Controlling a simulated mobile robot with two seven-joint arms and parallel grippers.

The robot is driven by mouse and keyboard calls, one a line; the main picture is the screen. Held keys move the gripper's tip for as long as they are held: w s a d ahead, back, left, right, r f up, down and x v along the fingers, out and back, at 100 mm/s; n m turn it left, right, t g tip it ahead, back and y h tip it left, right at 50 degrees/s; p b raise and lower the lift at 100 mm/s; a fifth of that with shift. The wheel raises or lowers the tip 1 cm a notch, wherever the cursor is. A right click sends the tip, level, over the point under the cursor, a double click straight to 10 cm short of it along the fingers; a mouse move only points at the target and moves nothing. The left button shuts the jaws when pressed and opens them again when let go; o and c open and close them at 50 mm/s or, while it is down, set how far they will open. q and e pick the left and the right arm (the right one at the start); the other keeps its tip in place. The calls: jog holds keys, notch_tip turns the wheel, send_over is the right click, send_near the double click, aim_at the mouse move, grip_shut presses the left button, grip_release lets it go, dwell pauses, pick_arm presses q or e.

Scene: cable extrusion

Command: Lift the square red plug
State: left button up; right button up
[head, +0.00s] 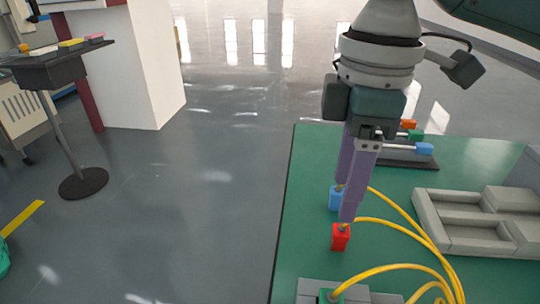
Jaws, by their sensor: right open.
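The square red plug (340,238) stands on the green table with a yellow cable running from its top to the right. My right gripper (346,203) points down from above, its purple fingers close over the plugs. One fingertip is just above the red plug and the other is near the top of the blue plug (335,198) behind it. The gripper is open, and I see nothing held between the fingers. Whether a fingertip touches a plug cannot be told. My left gripper is not in view.
The green table (300,200) carries a grey tray (470,248) at right and a holder with coloured connectors (415,135) behind the gripper. A green plug (328,295) sits in a grey block at the front. Yellow cables (405,222) arc across. The left table strip is clear.

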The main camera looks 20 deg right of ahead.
aim_at(342, 229)
jog(key=shift+w+d+f, duration=0.15)
jog(key=shift+w+d, duration=0.15)
jog(key=shift+d, duration=0.35)
jog(key=shift+d+f+b, duration=0.1)
jog(key=shift+f+b, duration=0.1)
jog(key=shift+b, duration=0.1)
notch_tip(342, 229, down, 4)
jog(key=shift+f+b, duration=0.1)
jog(key=shift+b, duration=0.5)
notch_tip(342, 229, down, 5)
jog(key=shift+s+r+b, duration=0.1)
jog(key=shift+s+b, duration=0.05)
jog(key=shift+b, duration=0.7)
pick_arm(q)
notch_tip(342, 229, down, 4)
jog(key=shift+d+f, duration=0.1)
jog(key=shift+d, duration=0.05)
pick_arm(e)
jog(key=shift+c, duration=0.4)
grip_shut()
